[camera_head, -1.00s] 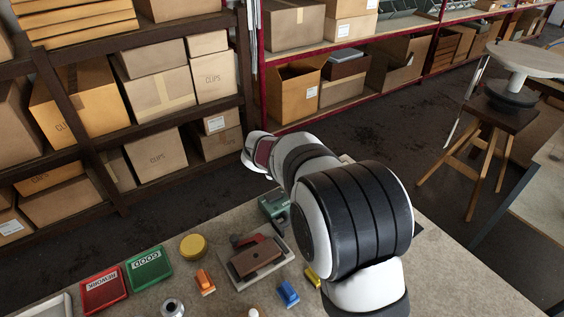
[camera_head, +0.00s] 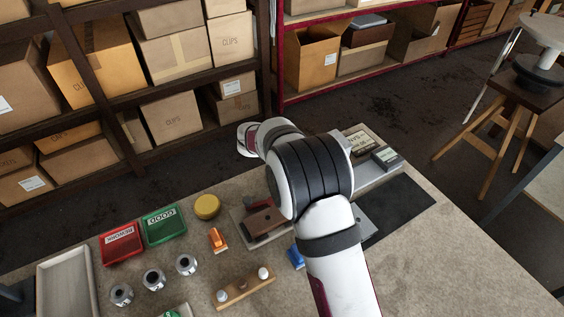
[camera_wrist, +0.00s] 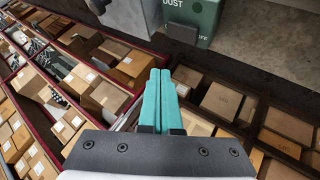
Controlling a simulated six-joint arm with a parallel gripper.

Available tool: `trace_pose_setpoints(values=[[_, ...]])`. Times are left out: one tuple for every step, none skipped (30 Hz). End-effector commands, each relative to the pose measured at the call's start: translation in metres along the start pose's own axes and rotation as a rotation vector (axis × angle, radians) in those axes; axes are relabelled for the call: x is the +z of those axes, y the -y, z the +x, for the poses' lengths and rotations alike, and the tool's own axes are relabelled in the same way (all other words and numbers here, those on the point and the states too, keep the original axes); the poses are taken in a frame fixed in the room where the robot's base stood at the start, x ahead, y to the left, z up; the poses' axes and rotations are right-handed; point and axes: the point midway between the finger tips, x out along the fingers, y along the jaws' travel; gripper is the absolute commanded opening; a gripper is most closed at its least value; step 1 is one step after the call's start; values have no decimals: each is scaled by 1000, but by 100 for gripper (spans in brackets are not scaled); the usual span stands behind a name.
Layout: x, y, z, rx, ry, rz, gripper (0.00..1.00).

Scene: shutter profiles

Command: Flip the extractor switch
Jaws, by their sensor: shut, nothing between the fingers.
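A green box (camera_wrist: 208,14) lettered "DUST" shows at the top of the wrist view, with more lettering too small to read. A dark block (camera_wrist: 183,32) sits at its lower edge; I cannot tell whether this is the extractor switch. My gripper (camera_wrist: 160,74) has two teal fingers side by side, shut and empty. Its tips appear below the dark block in the picture, with no clear contact. In the head view my arm hides the gripper, and the green box is not visible there.
The bench holds a red tray (camera_head: 121,244), a green tray (camera_head: 163,225), a yellow round (camera_head: 207,206), an orange piece (camera_head: 217,239), a brown block (camera_head: 264,221) and a dark mat (camera_head: 404,205). Shelves of cardboard boxes (camera_head: 167,118) stand behind. The bench's front right is clear.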

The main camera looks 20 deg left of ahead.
Motion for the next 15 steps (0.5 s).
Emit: trace_pose_setpoints(values=[[4, 4, 6, 0, 2, -2, 0], [6, 6, 9, 0, 2, -2, 0], [10, 10, 13, -1, 2, -2, 0], [12, 12, 16, -1, 2, -2, 0], [14, 14, 19, -1, 2, -2, 0], [17, 17, 23, -1, 2, -1, 0], [19, 18, 25, 0, 2, -1, 0], [20, 20, 28, 0, 2, 0, 0], [22, 22, 30, 0, 2, 0, 0], [24, 23, 32, 1, 2, 0, 0], [25, 24, 34, 0, 2, 0, 0], [26, 26, 36, 1, 1, 1, 0], [26, 26, 37, 1, 0, 0, 0], [27, 27, 37, 1, 0, 0, 0], [28, 28, 38, 1, 0, 0, 0]])
